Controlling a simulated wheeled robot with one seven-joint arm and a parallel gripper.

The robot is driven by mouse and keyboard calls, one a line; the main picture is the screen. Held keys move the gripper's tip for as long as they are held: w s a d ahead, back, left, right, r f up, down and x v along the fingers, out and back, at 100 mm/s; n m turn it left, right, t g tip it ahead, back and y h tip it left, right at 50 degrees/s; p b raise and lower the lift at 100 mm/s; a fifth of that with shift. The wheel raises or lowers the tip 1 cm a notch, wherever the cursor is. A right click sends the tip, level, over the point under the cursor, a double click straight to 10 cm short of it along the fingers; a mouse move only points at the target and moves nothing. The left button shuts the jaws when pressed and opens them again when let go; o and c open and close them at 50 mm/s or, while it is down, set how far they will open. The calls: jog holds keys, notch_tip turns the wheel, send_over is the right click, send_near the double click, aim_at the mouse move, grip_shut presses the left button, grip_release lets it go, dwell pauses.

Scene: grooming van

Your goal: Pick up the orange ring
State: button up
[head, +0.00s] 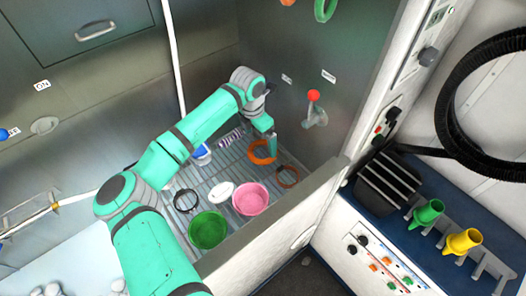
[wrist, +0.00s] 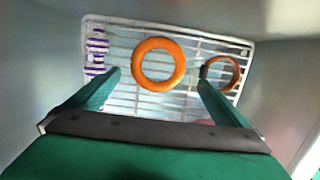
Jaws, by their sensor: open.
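The orange ring (head: 256,158) lies on the slatted rack at the back of the tub in the head view. In the wrist view the orange ring (wrist: 141,64) is whole and unhidden, ahead of my fingertips. My gripper (head: 271,150) points down over the ring's right side in the head view and covers part of it. In the wrist view my gripper (wrist: 158,80) is open and empty, with one finger on each side of the ring in the picture. I cannot tell the exact height between the fingertips and the ring.
A brown collar (head: 287,184) lies close to the right; it also shows beside the right finger (wrist: 238,74). A purple-striped item (head: 230,138) lies left. A pink bowl (head: 250,211), green bowl (head: 208,246), white oval item (head: 221,192) and black collar (head: 176,203) are nearer. Tub walls enclose the rack (wrist: 220,42).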

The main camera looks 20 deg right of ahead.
aim_at(263, 153)
jog(key=f, duration=0.4)
jog(key=d+f, duration=0.1)
jog(key=f, duration=0.2)
jog(key=shift+w+f, duration=0.1)
jog(key=shift+w, duration=0.3)
jog(key=shift+c, duration=0.6)
jog(key=c, duration=0.8)
